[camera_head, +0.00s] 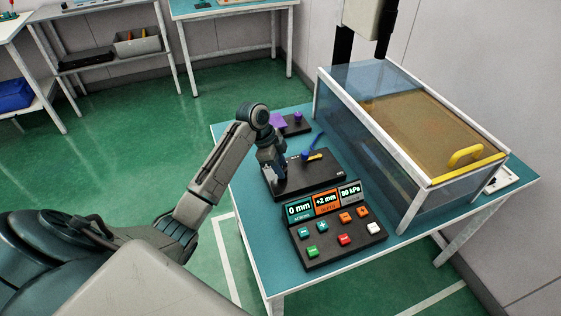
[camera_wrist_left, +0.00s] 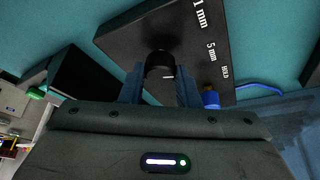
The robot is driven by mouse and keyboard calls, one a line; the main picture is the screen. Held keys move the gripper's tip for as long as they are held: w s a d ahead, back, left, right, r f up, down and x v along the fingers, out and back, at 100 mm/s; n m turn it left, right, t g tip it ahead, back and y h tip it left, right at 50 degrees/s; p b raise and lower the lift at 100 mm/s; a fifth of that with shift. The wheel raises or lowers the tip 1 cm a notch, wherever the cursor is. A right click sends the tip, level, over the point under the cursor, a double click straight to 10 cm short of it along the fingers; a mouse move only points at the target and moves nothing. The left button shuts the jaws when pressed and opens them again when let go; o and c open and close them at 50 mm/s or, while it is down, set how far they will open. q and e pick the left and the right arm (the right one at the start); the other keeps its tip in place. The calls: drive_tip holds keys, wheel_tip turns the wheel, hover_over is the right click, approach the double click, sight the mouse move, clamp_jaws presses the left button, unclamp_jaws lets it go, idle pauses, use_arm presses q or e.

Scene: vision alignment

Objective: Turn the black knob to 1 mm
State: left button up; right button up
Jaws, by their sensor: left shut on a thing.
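The black knob (camera_wrist_left: 158,64) sits on a black control plate (camera_wrist_left: 205,30) in the wrist view. A small white mark shows on its side. White labels on the plate read 1 mm, 5 mm and HOLD. My left gripper (camera_wrist_left: 160,84) is shut on the knob, one finger on each side. In the head view my left gripper (camera_head: 279,186) reaches down onto the left part of the black plate (camera_head: 318,182), and the knob is hidden there. A display panel (camera_head: 323,205) reads 0 mm, +2 mm and 90 kPa. My right gripper is not in view.
A blue lever (camera_head: 307,155) with a yellow piece stands on the plate, right of my gripper. A button box (camera_head: 338,240) with several coloured buttons is in front. A clear-walled case (camera_head: 385,150) with a yellow handle (camera_head: 465,155) fills the table's right side.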

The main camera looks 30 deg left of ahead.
use_arm(q)
drive_tip(key=n+t+y+p, duration=0.1)
drive_tip(key=n+p, duration=0.3)
drive_tip(key=n+t+y+p, duration=0.1)
drive_tip(key=n+p, duration=0.2)
drive_tip(key=p, duration=0.2)
drive_tip(key=shift+s+d+r+n, duration=0.15)
drive_tip(key=shift+s+r+n, duration=0.05)
drive_tip(key=shift+n, duration=0.2)
drive_tip(key=shift+f+n+t+y+p, duration=0.15)
drive_tip(key=shift+n+t+y+p, duration=0.2)
drive_tip(key=shift+n+p, duration=0.9)
drive_tip(key=o, duration=1)
drive_tip(key=shift+c, duration=0.2)
drive_tip(key=b+v, duration=0.2)
drive_tip(key=v, duration=0.8)
drive_tip(key=shift+r+b, duration=0.3)
drive_tip(key=shift+r, duration=0.05)
